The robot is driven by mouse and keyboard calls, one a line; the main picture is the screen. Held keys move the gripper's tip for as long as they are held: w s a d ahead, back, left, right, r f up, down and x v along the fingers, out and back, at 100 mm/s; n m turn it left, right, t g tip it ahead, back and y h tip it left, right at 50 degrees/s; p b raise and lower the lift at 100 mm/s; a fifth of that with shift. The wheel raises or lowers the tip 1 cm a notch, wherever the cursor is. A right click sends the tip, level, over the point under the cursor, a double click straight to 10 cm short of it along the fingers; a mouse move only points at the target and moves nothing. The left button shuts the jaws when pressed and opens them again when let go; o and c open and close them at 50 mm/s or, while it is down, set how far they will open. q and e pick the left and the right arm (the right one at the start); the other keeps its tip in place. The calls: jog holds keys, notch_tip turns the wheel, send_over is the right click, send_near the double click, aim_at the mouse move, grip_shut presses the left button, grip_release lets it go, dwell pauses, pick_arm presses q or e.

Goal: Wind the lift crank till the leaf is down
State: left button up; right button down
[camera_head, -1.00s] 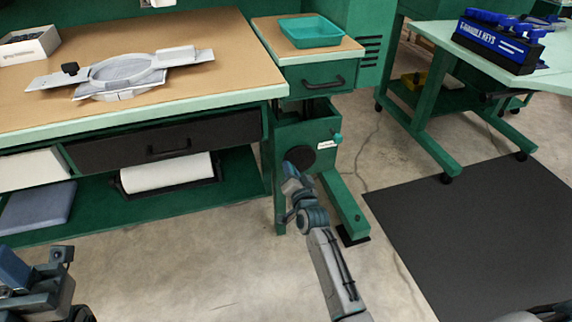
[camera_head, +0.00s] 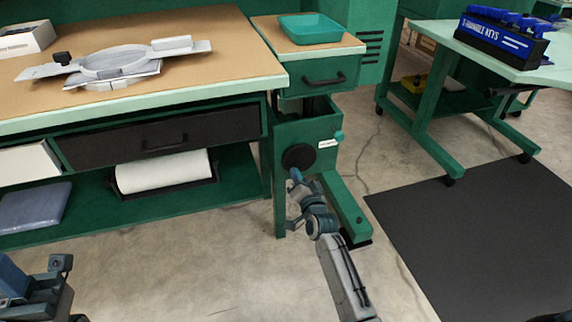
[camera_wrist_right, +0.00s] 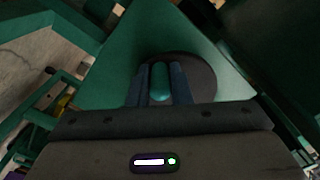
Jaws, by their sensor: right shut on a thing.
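The leaf (camera_head: 345,45) is a small tan-topped side top beside the main bench, with a green drawer under it. Below it is a green lift housing (camera_head: 318,130) with a round dark crank disc (camera_head: 298,157) on its front. My right gripper (camera_head: 295,176) is at the lower part of the disc. In the right wrist view, its fingers (camera_wrist_right: 160,85) are shut on the teal crank handle (camera_wrist_right: 160,76), with the dark disc (camera_wrist_right: 205,76) behind. The grip is too small to see clearly in the head view. My left gripper (camera_head: 45,285) is at the lower left, away from the crank; its jaws are unclear.
A teal tray (camera_head: 311,28) sits on the leaf. A green foot (camera_head: 345,210) runs forward, close to my right arm. The main bench (camera_head: 215,75) holds a grey hoop frame (camera_head: 110,65). A black mat (camera_head: 470,235) lies right; the floor left of my arm is clear.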

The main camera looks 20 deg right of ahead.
aim_at(307, 165)
jog(key=d, duration=0.2)
jog(key=d+r, duration=0.1)
jog(key=d, duration=0.1)
jog(key=shift+w, duration=0.15)
jog(key=shift+a+r, duration=0.1)
